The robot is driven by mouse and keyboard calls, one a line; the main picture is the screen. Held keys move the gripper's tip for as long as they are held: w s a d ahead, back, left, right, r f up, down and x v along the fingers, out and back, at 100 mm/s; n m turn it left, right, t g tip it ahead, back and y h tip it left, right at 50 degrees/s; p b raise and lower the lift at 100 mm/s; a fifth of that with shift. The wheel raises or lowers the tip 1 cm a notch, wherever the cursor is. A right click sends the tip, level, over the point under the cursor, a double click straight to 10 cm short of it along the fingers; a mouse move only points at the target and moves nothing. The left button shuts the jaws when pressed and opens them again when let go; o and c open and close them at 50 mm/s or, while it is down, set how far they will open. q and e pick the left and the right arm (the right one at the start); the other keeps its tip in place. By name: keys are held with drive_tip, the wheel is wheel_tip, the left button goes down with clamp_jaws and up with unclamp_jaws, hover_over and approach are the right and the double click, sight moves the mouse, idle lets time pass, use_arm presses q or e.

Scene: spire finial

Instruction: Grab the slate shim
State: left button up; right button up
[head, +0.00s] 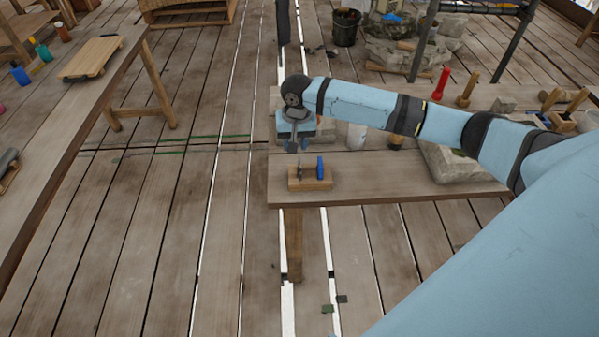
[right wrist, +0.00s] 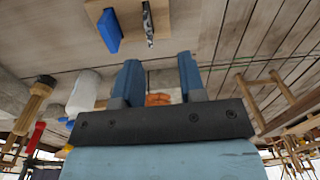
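A thin grey piece (head: 300,170), which looks like the slate shim, stands in a small wooden block (head: 312,184) near the left end of the workbench. It also shows as a dark, mottled strip in the right wrist view (right wrist: 148,24). A blue piece (head: 320,167) stands beside it in the same block, and shows in the right wrist view (right wrist: 109,31). My right gripper (head: 293,148) hangs just above and behind the block, apart from the grey piece. In the right wrist view its two blue fingers (right wrist: 160,72) are spread with nothing held between them. My left gripper is out of view.
The workbench (head: 400,185) carries a white cylinder (head: 357,136), stone blocks (head: 450,165) and a red-handled tool (head: 441,84) to the right. A long table (head: 70,130) stands at the left. The plank floor between them is mostly clear.

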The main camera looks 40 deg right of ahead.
sight(300, 168)
drive_tip(key=shift+m, duration=0.4)
drive_tip(key=f, duration=0.4)
drive_tip(key=d+f, duration=0.1)
drive_tip(key=f, duration=0.3)
drive_tip(key=f+p, duration=0.1)
drive_tip(key=f, duration=0.3)
drive_tip(key=shift+w+d, duration=0.15)
drive_tip(key=shift+d, duration=0.25)
drive_tip(key=shift+c, duration=0.2)
clamp_jaws()
